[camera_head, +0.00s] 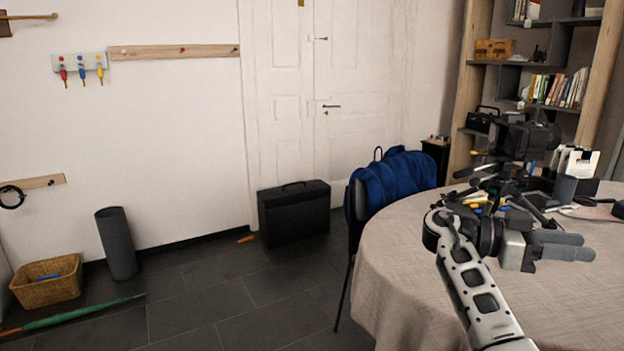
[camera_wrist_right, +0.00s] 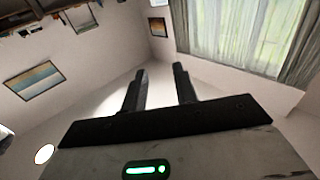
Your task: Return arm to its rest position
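My right arm (camera_head: 475,290) reaches up from the bottom right of the head view, over the edge of the round table (camera_head: 420,265). Its gripper (camera_head: 588,246) points to the right, in front of the tabletop. In the right wrist view, the two dark fingers of the right gripper (camera_wrist_right: 160,70) stand apart with nothing between them. My left gripper is not in view.
A black tripod with a camera (camera_head: 525,140) and several small items stand on the table behind my right gripper. A black case (camera_head: 293,213) stands by the door. Open floor lies left of the table.

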